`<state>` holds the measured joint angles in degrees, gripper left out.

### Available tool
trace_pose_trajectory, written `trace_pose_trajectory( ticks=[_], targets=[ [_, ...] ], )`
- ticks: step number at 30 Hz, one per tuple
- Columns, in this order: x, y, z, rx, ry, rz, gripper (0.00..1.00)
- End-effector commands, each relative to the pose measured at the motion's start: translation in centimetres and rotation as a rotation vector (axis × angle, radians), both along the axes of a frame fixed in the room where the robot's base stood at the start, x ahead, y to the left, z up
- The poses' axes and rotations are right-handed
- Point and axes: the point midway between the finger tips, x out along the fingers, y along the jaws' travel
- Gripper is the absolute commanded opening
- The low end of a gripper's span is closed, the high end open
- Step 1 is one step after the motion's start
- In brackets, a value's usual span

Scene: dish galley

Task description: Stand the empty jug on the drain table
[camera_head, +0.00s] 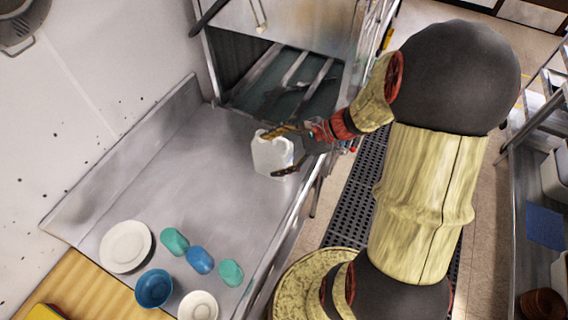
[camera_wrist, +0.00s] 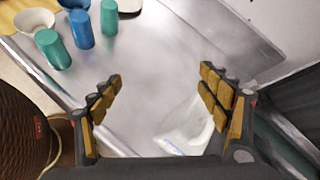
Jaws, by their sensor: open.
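The white, translucent jug (camera_head: 270,157) is at the right edge of the grey metal drain table (camera_head: 185,185), near the dishwasher opening. It looks upright, but its base is partly hidden, so I cannot tell for certain that it rests on the table. My gripper (camera_head: 279,152) reaches in from the right with its fingers spread on either side of the jug. In the wrist view my gripper (camera_wrist: 160,80) is open, and the jug (camera_wrist: 186,132) shows low between the fingers, closer to the right one. I see no clear grip on it.
A white plate (camera_head: 126,246), a blue bowl (camera_head: 154,288), a white bowl (camera_head: 198,306), two teal cups (camera_head: 174,241) (camera_head: 230,272) and a blue cup (camera_head: 200,260) occupy the table's near end. The middle is bare. An open dishwasher (camera_head: 285,80) stands behind.

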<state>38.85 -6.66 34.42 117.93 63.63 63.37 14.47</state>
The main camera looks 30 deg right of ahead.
Motion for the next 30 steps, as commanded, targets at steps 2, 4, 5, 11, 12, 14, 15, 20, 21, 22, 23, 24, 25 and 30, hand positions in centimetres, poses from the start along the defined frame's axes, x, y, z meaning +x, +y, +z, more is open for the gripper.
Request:
trace_pose_trajectory(
  ticks=[2, 4, 5, 11, 12, 14, 15, 20, 21, 22, 23, 24, 25, 30],
  targets=[
    [-1.7, 2.9, 2.3, -0.141, -0.051, 0.177, 0.77],
    [-3.5, 4.6, 3.7, -0.262, -0.094, 0.324, 0.77],
    [-4.3, 5.2, 4.3, -0.314, -0.113, 0.385, 0.77],
    [-9.2, 7.5, 8.1, -0.674, -0.269, 0.768, 0.77],
    [-10.1, 7.7, 8.9, -0.748, -0.306, 0.84, 0.77],
    [-11.3, 7.7, 10.1, -0.859, -0.36, 0.941, 0.77],
    [-12.0, 7.6, 10.9, -0.934, -0.397, 1.004, 0.77],
    [-14.0, 6.9, 13.8, -1.193, -0.528, 1.199, 0.77],
    [-14.3, 6.7, 14.5, -1.245, -0.554, 1.233, 0.77],
    [-14.5, 6.6, 14.8, -1.276, -0.57, 1.254, 0.77],
    [-14.7, 6.5, 15.2, -1.306, -0.585, 1.27, 0.77],
    [-14.8, 6.3, 15.6, -1.337, -0.599, 1.29, 0.77],
    [-14.9, 6.2, 15.8, -1.357, -0.609, 1.3, 0.77],
    [-15.1, 6.0, 16.3, -1.399, -0.626, 1.325, 0.77]
  ],
)
